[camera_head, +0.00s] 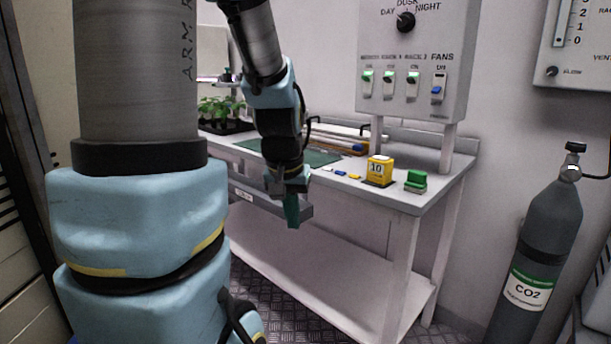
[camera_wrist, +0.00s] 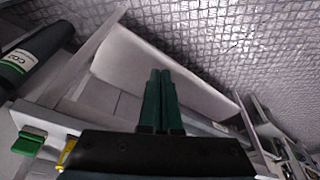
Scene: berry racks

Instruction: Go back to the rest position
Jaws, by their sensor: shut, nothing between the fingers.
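Past the fingers are the table's lower shelf (camera_wrist: 130,62) and the patterned metal floor (camera_wrist: 215,30). My arm hides part of the table and the wall behind it.
On the table are a yellow box (camera_head: 380,171), a green block (camera_head: 416,181), a green mat (camera_head: 320,158) and plants (camera_head: 222,108). A switch panel (camera_head: 415,60) stands above. A CO2 cylinder (camera_head: 540,255) stands at the right.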

